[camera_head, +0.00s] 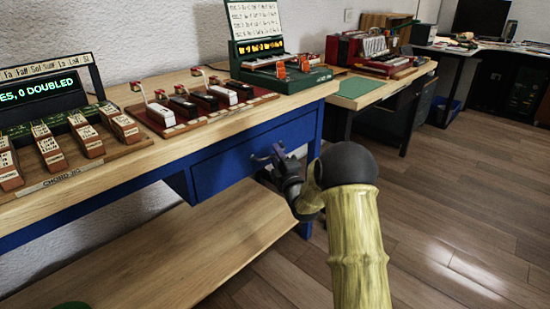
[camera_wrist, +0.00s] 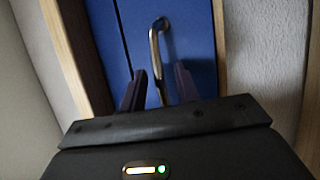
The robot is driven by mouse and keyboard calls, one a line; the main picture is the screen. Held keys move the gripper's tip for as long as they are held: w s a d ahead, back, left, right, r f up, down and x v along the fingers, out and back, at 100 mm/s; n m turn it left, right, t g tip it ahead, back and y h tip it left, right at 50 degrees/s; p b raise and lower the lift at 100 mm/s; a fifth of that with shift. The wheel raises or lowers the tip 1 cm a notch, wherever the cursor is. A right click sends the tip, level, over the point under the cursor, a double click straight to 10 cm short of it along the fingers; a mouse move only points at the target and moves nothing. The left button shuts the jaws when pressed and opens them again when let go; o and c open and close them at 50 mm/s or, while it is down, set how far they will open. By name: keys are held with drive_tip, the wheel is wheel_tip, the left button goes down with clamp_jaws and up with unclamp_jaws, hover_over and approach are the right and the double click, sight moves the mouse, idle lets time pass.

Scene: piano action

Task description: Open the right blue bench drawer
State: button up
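The blue bench drawer (camera_head: 222,170) sits under the wooden bench top at its right end. It looks closed or nearly so, but my arm hides part of its front. In the wrist view the blue drawer front (camera_wrist: 190,45) fills the middle, with a curved metal bar handle (camera_wrist: 155,50) on it. My gripper (camera_head: 270,160) is at the drawer front in the head view. In the wrist view my gripper (camera_wrist: 160,88) has its two dark fingers apart, one on each side of the handle's lower part. I cannot tell whether they touch it.
The bench top (camera_head: 300,97) carries key models and a green display stand (camera_head: 258,40). A lower wooden shelf (camera_head: 190,250) runs below the drawer. A second table (camera_head: 365,92) stands beyond the bench. The wooden floor (camera_head: 450,200) to the right is clear.

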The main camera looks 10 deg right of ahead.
drive_tip(key=shift+w+a+r, duration=0.1)
drive_tip(key=shift+w+r, duration=0.05)
drive_tip(key=shift+w, duration=0.3)
drive_tip(key=shift+c, duration=0.3)
clamp_jaws()
